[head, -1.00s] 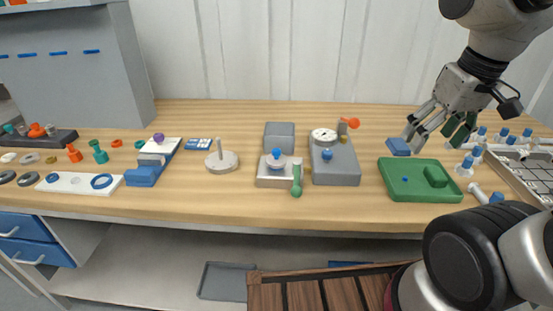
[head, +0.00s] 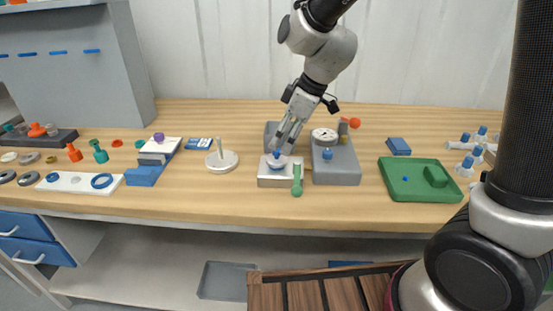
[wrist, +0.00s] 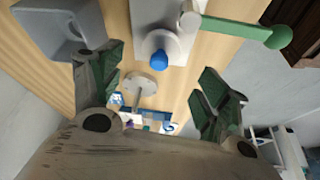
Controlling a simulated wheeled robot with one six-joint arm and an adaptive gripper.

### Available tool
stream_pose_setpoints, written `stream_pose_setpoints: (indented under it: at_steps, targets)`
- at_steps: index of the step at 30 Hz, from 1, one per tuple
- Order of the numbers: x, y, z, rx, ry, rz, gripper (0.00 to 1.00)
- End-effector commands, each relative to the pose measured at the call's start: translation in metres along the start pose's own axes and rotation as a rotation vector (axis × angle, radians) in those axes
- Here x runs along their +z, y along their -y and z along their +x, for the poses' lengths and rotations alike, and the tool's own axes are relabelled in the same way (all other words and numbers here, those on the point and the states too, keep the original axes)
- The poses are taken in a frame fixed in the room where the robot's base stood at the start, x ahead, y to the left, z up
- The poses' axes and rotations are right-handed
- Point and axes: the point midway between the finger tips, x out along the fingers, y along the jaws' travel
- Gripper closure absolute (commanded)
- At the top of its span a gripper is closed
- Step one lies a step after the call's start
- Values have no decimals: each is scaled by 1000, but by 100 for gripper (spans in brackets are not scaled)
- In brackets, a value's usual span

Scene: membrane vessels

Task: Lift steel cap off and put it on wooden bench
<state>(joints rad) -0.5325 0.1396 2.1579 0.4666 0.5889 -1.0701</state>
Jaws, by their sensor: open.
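The steel cap (head: 277,165) with its blue knob sits on top of the small pale block vessel (head: 275,182) at the middle of the wooden bench (head: 235,205). In the wrist view the cap (wrist: 153,42) and its blue knob (wrist: 159,61) show between and beyond the green finger pads. My gripper (head: 284,145) is just above and behind the cap, pointing down at a tilt. The fingers (wrist: 163,88) are spread wide and hold nothing. I cannot tell the exact gap between fingertips and knob.
A green lever (head: 297,182) stands at the vessel's right side. A grey box (head: 271,135) is behind it, and a grey gauge unit (head: 337,177) is close on the right. A white disc with a post (head: 221,162) is to the left. Bare bench lies between disc and vessel.

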Motion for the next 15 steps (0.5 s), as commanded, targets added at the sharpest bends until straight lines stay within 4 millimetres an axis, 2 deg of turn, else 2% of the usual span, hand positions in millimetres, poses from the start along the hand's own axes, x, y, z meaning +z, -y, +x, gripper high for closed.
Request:
stream_pose_setpoints:
  at_steps: [10, 15]
  targets:
    - [0, 0, 51, -2, 4, 3, 24]
    - [0, -1, 64, -1, 2, 3, 24]
